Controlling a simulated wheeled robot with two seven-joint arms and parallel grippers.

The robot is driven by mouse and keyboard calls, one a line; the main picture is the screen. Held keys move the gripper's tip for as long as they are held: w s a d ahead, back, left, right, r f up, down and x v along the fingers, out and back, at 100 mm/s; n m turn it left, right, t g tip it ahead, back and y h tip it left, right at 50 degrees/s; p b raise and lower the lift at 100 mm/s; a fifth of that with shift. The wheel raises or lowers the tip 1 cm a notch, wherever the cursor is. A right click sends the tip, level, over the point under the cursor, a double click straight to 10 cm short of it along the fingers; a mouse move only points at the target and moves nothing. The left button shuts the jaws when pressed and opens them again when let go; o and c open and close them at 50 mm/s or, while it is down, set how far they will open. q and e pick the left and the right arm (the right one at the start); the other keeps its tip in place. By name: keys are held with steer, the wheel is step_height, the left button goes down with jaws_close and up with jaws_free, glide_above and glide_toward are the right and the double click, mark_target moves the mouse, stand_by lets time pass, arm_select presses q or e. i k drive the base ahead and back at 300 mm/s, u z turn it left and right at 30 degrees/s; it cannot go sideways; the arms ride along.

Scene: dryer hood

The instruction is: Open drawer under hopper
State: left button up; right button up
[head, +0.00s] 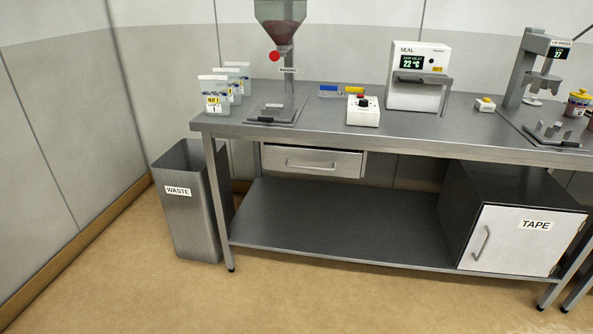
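The drawer (311,161) hangs under the left part of the steel workbench. It has a light grey front with a horizontal bar handle (311,165). Its front looks about flush with its housing, so it appears shut. The hopper (281,22) stands above the bench, over the drawer area, with dark contents low in its funnel and a red knob beside its outlet. Its top is cut off by the picture edge. Neither of my grippers shows in the head view.
A steel waste bin (185,215) stands left of the bench. A lower shelf (330,225) carries a cabinet labelled TAPE (520,240). The floor in front (300,300) is clear.

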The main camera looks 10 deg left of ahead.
mark_target(342, 162)
steer(key=u, duration=0.55)
steer(key=i, duration=0.95)
steer(key=u, duration=0.3)
